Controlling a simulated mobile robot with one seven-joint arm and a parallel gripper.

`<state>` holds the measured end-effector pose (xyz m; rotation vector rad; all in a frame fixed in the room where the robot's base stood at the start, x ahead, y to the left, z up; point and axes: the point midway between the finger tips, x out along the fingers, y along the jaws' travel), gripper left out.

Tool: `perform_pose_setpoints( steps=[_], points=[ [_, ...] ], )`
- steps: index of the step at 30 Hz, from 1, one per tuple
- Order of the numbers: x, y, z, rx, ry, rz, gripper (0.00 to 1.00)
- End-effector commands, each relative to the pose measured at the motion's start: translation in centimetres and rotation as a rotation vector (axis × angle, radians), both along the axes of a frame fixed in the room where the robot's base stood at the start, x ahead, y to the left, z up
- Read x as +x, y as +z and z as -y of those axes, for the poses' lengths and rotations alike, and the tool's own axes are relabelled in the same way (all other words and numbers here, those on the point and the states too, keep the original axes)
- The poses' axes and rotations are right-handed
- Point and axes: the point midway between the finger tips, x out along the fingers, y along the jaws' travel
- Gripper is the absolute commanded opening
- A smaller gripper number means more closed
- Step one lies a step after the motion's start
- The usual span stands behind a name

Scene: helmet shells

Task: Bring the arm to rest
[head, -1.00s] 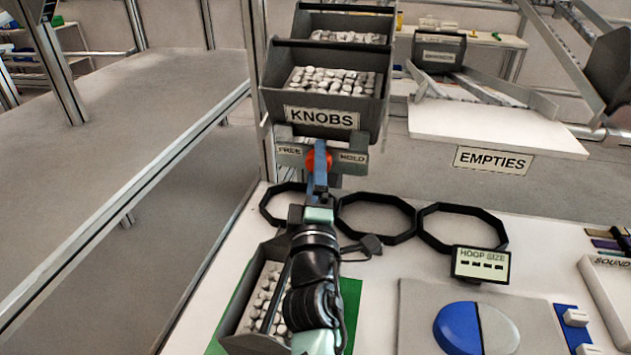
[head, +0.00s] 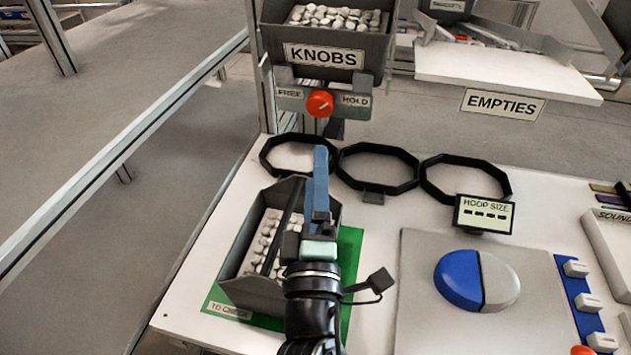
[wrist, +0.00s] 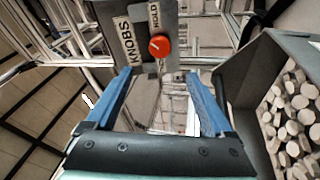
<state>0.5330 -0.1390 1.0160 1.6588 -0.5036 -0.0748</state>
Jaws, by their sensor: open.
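My gripper (head: 319,182) is in front of the orange knob (head: 320,103) and lower than it in the head view, apart from it. In the wrist view my gripper (wrist: 160,98) shows two blue fingers spread wide with nothing between them. The orange knob (wrist: 159,46) shows beyond the fingertips, on a grey plate (head: 351,104) marked FREE and HOLD. My arm reaches up from the bottom of the head view, over the right part of a grey bin (head: 247,290) of white knobs, and hides some of it.
The KNOBS bin (head: 376,47) hangs above the plate. Several black octagonal hoops (head: 378,150) lie behind my gripper. A HOOP SIZE display (head: 484,213), a blue and grey disc (head: 459,279) and switches stand right.

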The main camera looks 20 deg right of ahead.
Motion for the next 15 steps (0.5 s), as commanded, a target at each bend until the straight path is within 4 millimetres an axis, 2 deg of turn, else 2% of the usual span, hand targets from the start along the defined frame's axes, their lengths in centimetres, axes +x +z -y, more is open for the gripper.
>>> perform_pose_setpoints(
  steps=[12,15],
  points=[
    [0.0,0.0,0.0,0.000,0.000,0.000,0.86],
    [0.2,1.3,-0.2,0.029,0.010,0.032,0.86]
  ],
)
